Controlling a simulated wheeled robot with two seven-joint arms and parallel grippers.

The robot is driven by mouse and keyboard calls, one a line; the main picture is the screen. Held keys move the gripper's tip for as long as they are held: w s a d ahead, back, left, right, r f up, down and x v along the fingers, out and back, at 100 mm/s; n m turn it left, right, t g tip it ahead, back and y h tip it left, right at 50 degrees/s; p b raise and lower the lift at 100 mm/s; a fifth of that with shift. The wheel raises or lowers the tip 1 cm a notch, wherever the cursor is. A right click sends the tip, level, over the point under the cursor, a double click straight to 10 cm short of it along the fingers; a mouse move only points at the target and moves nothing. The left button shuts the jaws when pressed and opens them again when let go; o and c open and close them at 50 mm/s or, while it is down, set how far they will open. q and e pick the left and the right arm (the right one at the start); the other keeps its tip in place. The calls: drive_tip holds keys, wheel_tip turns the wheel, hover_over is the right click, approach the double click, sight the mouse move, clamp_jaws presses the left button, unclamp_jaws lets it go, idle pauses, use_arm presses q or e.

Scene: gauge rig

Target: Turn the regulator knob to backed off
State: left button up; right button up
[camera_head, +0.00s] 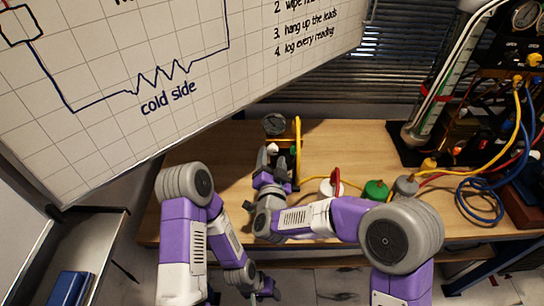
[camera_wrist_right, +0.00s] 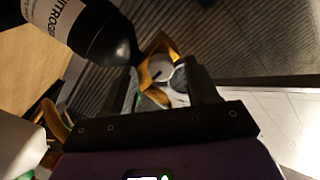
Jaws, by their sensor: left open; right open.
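The regulator knob (camera_wrist_right: 160,68) is a pale round cap with a dark mark, on a brass-coloured body (camera_wrist_right: 150,95) in the right wrist view. My right gripper (camera_wrist_right: 165,80) is open, one finger on each side of the knob's outline; I cannot tell whether they touch it. In the head view my right gripper (camera_head: 273,162) is over the table, just in front of a dark round-topped object (camera_head: 274,124), and hides most of the regulator. My left gripper (camera_head: 267,288) is low, in front of the table edge, away from the regulator.
A black nitrogen bottle (camera_wrist_right: 95,35) stands close beside the knob. The whiteboard (camera_head: 120,60) overhangs the left.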

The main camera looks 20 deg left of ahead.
drive_tip(key=v, duration=0.6)
drive_tip(key=shift+s, duration=0.15)
idle(0.3)
